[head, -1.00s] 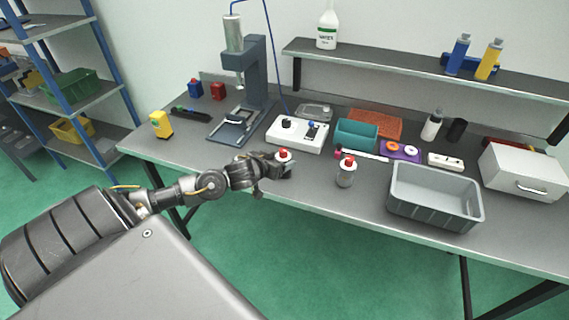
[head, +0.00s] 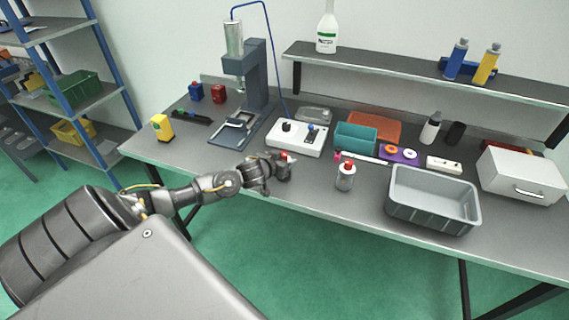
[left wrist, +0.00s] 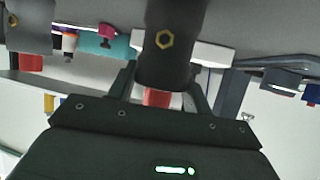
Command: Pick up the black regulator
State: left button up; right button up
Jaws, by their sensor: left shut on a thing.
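The black regulator (left wrist: 166,50) is a dark cylinder with a brass hex port and a red knob. It stands between the fingers of my left gripper (left wrist: 163,90), which is shut on it. My right gripper is not in view.
A grey regulator with a red knob (head: 346,179) stands to the right. A grey bin (head: 433,211) is farther right. Behind the gripper are a white control box (head: 295,140) and a teal bin (head: 356,137). A press (head: 257,75) stands behind left. The bench's front left is clear.

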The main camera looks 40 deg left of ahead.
pick_arm(q)
jog(key=c, duration=0.3)
jog(key=shift+c, duration=0.2)
jog(key=shift+r, duration=0.15)
jog(key=shift+r, duration=0.6)
jog(key=s+a+r, duration=0.1)
jog(key=s+r, duration=1)
jog(key=s, duration=0.3)
jog(key=shift+a+r+b, duration=0.15)
jog(key=shift+r+b, duration=0.15)
